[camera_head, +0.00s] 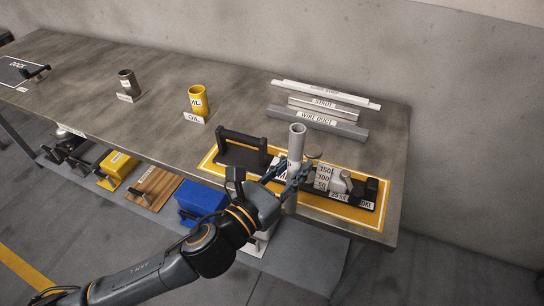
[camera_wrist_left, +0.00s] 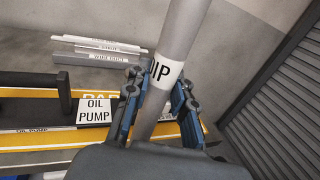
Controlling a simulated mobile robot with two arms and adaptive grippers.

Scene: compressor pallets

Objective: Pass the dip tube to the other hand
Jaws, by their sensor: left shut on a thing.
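The dip tube (camera_head: 297,144) is a light grey tube with a white label, standing near upright in my left gripper (camera_head: 290,178) in the head view. In the left wrist view the dip tube (camera_wrist_left: 184,35) runs up between the blue-padded fingers of my left gripper (camera_wrist_left: 155,105), and its label is partly covered by them. The left gripper is shut on the tube, in front of the yellow-bordered mat (camera_head: 345,211) at the table's front edge. My right gripper does not show in either view.
An oil cup (camera_head: 199,99) and a dark cup (camera_head: 128,82) stand to the left. Long grey bars (camera_head: 318,116) lie behind. A blue bin (camera_head: 201,200) and other crates sit below the table.

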